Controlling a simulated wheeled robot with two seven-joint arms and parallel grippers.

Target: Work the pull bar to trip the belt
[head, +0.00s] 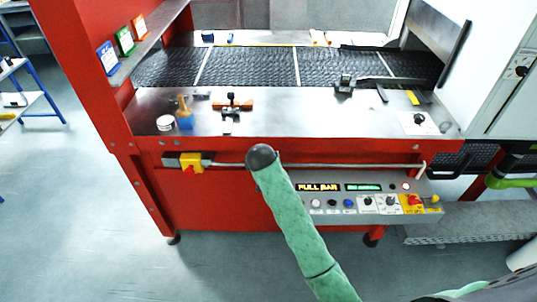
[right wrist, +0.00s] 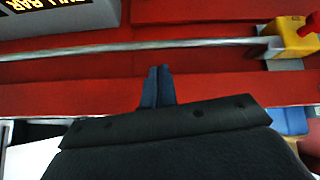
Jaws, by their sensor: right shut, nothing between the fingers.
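The pull bar (head: 340,165) is a thin grey rod along the red front of the belt machine, running from a yellow switch box (head: 191,162) on the left to a bracket on the right. In the right wrist view, which is upside down, the bar (right wrist: 130,47) crosses near the top. My right gripper (right wrist: 158,70) is shut and empty, its blue fingertips just short of the bar in the picture; contact does not show. In the head view my right arm's dark end hides its fingers and part of the bar. My left gripper is not in view.
A control panel (head: 325,204) with a lit "PULL BAR" display (head: 318,187) and several buttons sits below the bar. The mesh belt (head: 250,66) lies behind a metal ledge (head: 290,122) holding a blue bottle (head: 184,120) and small parts. The floor at left is clear.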

